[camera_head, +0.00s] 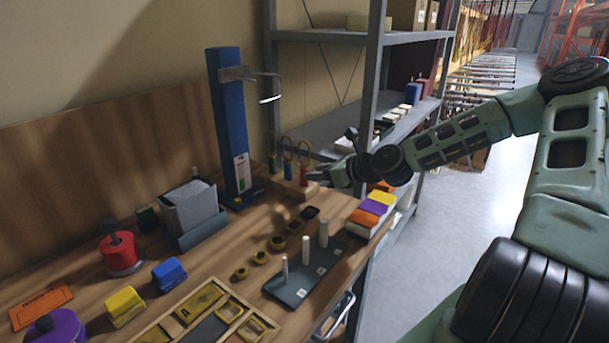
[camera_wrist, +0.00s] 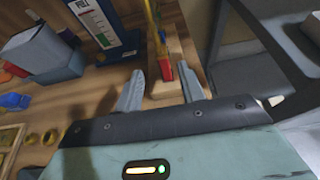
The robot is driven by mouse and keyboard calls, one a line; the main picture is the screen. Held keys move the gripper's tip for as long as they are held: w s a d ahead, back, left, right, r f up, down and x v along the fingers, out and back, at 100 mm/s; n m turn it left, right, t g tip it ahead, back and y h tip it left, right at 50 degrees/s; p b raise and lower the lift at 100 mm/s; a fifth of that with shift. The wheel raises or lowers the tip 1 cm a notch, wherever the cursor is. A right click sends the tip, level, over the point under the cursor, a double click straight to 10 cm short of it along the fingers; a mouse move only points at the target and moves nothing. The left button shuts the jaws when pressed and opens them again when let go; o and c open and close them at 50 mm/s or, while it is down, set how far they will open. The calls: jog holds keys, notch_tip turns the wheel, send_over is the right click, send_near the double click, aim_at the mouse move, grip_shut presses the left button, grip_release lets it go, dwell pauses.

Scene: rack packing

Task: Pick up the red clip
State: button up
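The red clip (camera_head: 303,177) stands upright in a small wooden holder (camera_head: 290,187), at the end nearest my gripper, with a yellow loop on top. A blue clip (camera_head: 288,170) and a green clip (camera_head: 272,163) stand beside it in a row. My gripper (camera_head: 313,178) is at the red clip's right, over the bench's back edge. In the wrist view, the two fingers (camera_wrist: 161,90) are spread apart, and the red clip (camera_wrist: 165,68) shows between and ahead of them. Whether either finger touches it cannot be told.
A tall blue stand (camera_head: 230,125) with a metal arm rises left of the holder. A metal shelf post (camera_head: 372,95) stands close behind my gripper.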

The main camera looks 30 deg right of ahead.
aim_at(307, 170)
jog(key=x, duration=0.3)
jog(key=p+x, duration=0.1)
jog(key=shift+w+d+r, duration=0.1)
jog(key=shift+w+r, duration=0.15)
jog(key=shift+w, duration=0.1)
jog(key=shift+w+f, duration=0.3)
jog(key=shift+w, duration=0.2)
grip_shut()
